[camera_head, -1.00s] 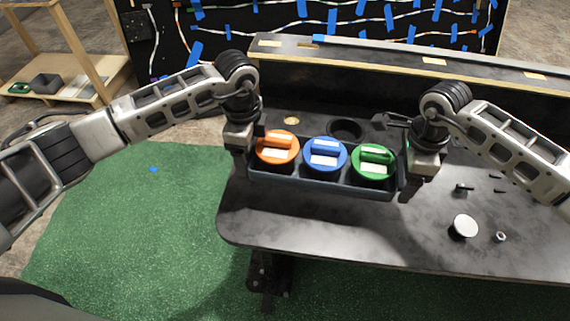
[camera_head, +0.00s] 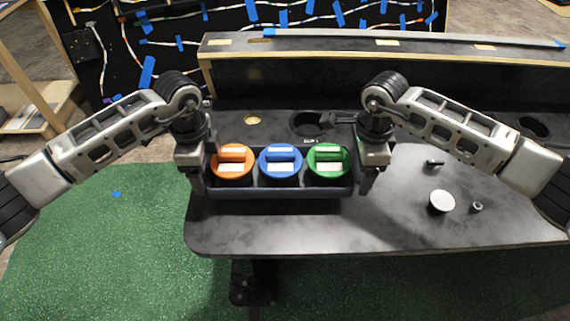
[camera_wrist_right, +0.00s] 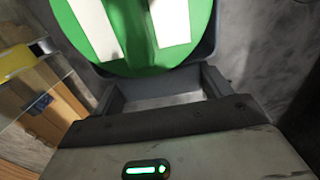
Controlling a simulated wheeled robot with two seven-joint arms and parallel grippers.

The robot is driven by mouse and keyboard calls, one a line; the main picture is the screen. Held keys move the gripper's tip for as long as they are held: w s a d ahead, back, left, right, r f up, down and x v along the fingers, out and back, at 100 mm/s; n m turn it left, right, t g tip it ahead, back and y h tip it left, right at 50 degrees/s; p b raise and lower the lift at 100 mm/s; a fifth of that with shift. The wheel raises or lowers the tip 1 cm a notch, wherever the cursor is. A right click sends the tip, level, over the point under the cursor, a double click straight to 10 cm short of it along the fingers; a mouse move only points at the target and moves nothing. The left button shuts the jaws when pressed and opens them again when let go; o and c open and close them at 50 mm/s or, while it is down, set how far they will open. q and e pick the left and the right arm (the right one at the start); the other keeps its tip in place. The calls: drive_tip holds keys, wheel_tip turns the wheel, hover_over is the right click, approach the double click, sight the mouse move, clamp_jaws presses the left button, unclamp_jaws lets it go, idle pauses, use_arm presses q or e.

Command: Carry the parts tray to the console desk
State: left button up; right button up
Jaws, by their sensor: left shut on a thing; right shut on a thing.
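The parts tray (camera_head: 280,192) is a dark open box holding an orange-topped part (camera_head: 232,161), a blue-topped part (camera_head: 281,161) and a green-topped part (camera_head: 328,161) in a row. My left gripper (camera_head: 198,185) is shut on the tray's left end. My right gripper (camera_head: 367,182) is shut on its right end. The tray looks level over the left part of the dark console desk (camera_head: 300,232); I cannot tell whether it touches the top. In the right wrist view the green part (camera_wrist_right: 135,35) and the tray's end (camera_wrist_right: 160,90) fill the upper middle.
A white disc (camera_head: 442,201) and small dark fittings (camera_head: 434,163) lie on the desk to the right. A round hole (camera_head: 308,123) and a brass disc (camera_head: 252,120) are behind the tray. A raised ledge (camera_head: 390,50) bounds the desk's back. Green carpet (camera_head: 100,240) lies to the left.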

use_arm(q)
drive_tip(key=shift+f+b, duration=2.35)
drive_tip(key=shift+f, duration=0.05)
use_arm(e)
drive_tip(key=shift+a+f, duration=0.1)
drive_tip(key=shift+f, duration=2.3)
use_arm(q)
drive_tip(key=o, duration=1.2)
drive_tip(key=shift+r, duration=0.2)
use_arm(e)
drive_tip(key=o, duration=1.2)
drive_tip(key=shift+r, duration=0.2)
use_arm(q)
drive_tip(key=shift+r, duration=0.15)
wheel_tip(320, 180, up, 12)
drive_tip(key=shift+f, duration=0.2)
drive_tip(key=shift+r, duration=0.1)
use_arm(e)
drive_tip(key=shift+r, duration=0.25)
wheel_tip(320, 180, up, 12)
drive_tip(key=shift+f, duration=0.2)
use_arm(q)
drive_tip(key=shift+s, duration=0.1)
use_arm(e)
drive_tip(key=shift+s+f, duration=0.1)
